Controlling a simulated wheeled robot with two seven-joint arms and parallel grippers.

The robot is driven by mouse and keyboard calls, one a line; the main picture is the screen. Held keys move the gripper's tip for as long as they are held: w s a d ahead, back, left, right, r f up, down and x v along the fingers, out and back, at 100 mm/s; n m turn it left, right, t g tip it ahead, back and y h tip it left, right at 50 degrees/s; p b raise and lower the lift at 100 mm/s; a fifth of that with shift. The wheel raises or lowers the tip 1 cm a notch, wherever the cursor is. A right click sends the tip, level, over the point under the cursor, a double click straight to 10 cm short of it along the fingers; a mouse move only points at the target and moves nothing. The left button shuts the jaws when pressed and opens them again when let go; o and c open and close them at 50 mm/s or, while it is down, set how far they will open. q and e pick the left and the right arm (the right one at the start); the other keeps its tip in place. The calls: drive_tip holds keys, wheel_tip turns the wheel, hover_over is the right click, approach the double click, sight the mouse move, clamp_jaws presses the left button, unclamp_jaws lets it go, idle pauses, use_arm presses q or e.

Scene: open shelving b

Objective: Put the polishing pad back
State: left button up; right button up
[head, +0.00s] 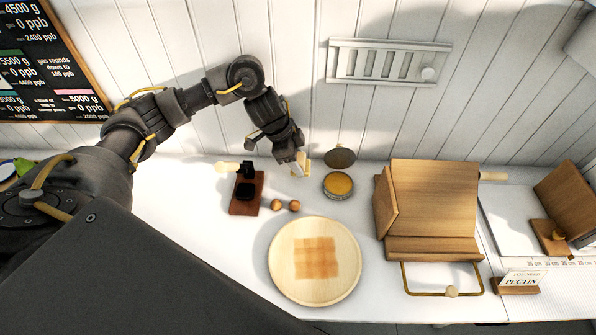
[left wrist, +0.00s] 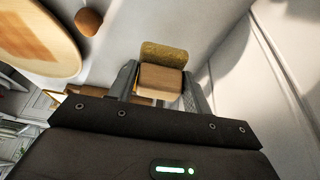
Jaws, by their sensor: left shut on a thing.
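My left gripper (head: 297,164) hangs over the white counter near the wall, its fingers pointing down. It is shut on the polishing pad (head: 302,168), a small pale block. In the left wrist view the pad (left wrist: 161,80) sits between the two fingers, with a tan block body and a fuzzy olive-yellow face. Beside it to the right is an open round tin (head: 338,186) of yellow polish, with its dark lid (head: 340,158) behind. To the left is a brown wooden stand (head: 240,207) with a black item and a pale handle. My right gripper is not in view.
Two small wooden balls (head: 286,205) lie in front of the gripper. A round wooden plate (head: 285,277) with orange-brown squares is nearer the front. A large wooden box-like stand (head: 433,200) is at right, by a pectin sign (head: 523,278). A slatted white rack (head: 388,62) is on the wall.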

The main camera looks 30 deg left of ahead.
use_arm(q)
drive_tip(key=shift+s+d+f, duration=0.1)
drive_tip(key=shift+f, duration=0.25)
drive_tip(key=shift+f+b, duration=0.4)
drive_tip(key=shift+f, duration=1.3)
drive_tip(key=shift+f, duration=0.15)
drive_tip(key=o, duration=0.9)
drive_tip(key=shift+o, duration=0.2)
drive_tip(key=shift+r, duration=0.3)
drive_tip(key=p+v, duration=0.1)
drive_tip(key=v, duration=1)
drive_tip(key=shift+r, duration=0.35)
